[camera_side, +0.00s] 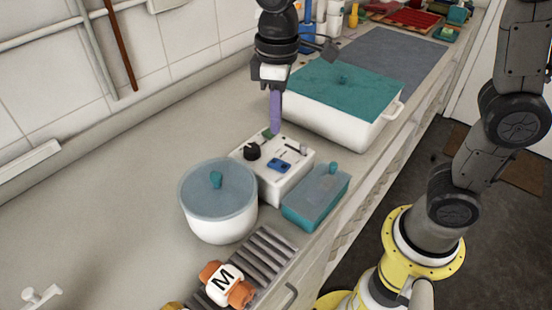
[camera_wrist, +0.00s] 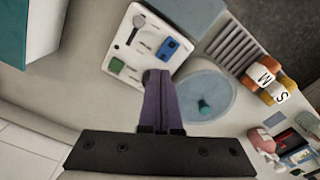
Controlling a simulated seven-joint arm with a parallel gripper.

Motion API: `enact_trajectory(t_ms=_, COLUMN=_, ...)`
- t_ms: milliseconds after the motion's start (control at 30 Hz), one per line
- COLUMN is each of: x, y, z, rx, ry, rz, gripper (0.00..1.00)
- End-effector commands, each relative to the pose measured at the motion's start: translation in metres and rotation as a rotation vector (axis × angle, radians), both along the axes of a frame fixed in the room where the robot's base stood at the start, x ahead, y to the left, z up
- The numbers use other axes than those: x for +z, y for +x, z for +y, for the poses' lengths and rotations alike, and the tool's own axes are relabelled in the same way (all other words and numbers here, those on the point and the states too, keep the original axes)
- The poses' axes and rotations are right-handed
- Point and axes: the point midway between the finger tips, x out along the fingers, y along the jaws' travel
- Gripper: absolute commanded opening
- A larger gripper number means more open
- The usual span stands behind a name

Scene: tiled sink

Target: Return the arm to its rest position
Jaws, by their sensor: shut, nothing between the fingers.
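My gripper (camera_side: 274,129) points down over the back edge of a white control box (camera_side: 291,182) on the counter. Its purple fingers are shut together and empty. In the wrist view the shut fingertips (camera_wrist: 157,76) overlap a dark knob (camera_wrist: 147,77) at the box's edge. The box also carries a blue part (camera_side: 279,166), a green part (camera_side: 267,133) and a small lever (camera_side: 296,148). I cannot tell whether the fingertips touch the box.
A glass-lidded white pot (camera_side: 220,222) stands left of the box. A teal-lidded roasting pan (camera_side: 337,116) is behind it, and a teal-blue container (camera_side: 316,197) sits at its right. An orange-and-white block (camera_side: 227,284) rests on the front drain rack (camera_side: 258,262). The left counter is mostly clear.

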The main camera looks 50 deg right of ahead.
Motion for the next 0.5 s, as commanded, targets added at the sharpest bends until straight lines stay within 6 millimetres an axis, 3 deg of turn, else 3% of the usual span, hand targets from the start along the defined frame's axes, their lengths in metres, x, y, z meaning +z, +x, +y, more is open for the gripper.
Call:
enact_trajectory(t_ms=133, x=0.032, y=-0.019, z=-0.027, rx=-0.065, ry=0.025, rz=-0.093, gripper=0.00)
enact_trajectory(t_ms=267, x=0.049, y=-0.056, z=-0.056, rx=-0.155, ry=0.047, rz=-0.194, gripper=0.00)
enact_trajectory(t_ms=500, x=0.040, y=-0.128, z=-0.091, rx=-0.348, ry=0.084, rz=-0.377, gripper=0.00)
